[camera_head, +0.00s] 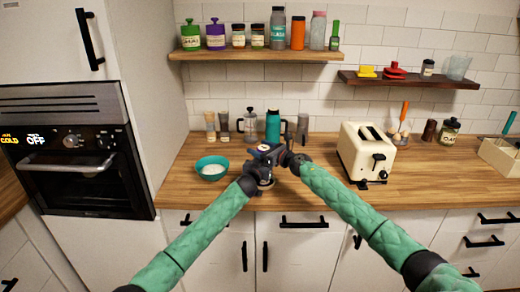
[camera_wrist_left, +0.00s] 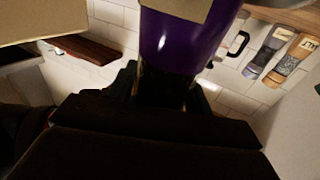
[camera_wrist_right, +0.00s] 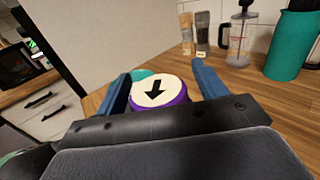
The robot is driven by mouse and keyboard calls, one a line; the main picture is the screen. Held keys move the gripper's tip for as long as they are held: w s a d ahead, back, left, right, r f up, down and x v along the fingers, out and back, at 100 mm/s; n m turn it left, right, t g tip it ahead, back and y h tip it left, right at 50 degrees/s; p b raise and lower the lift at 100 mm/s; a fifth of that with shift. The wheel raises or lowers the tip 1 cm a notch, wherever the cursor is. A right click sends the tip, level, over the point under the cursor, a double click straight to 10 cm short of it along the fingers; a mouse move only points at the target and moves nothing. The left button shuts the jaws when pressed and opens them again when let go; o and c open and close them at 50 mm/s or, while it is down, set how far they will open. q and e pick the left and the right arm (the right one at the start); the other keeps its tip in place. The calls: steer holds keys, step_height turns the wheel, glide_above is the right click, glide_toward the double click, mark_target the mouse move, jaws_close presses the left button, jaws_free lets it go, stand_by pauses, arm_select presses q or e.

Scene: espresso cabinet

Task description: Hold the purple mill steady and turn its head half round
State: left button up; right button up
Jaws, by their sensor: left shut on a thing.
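In the right wrist view the mill's head (camera_wrist_right: 158,91) shows from above, a cream disc with a purple rim and a black arrow pointing down the picture. My right gripper (camera_wrist_right: 163,90) is open, its two blue fingers on either side of the head, with a clear gap at the right finger. In the head view my grippers mostly hide the mill.
On the wooden counter (camera_head: 315,190), a teal bowl (camera_head: 212,168) stands left of the grippers and a cream toaster (camera_head: 362,152) right. Behind are a French press (camera_head: 249,125), a teal flask (camera_head: 273,124) and small jars. A loaded shelf (camera_head: 255,56) hangs above.

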steer(key=shift+s, duration=0.1)
steer(key=v, duration=1.2)
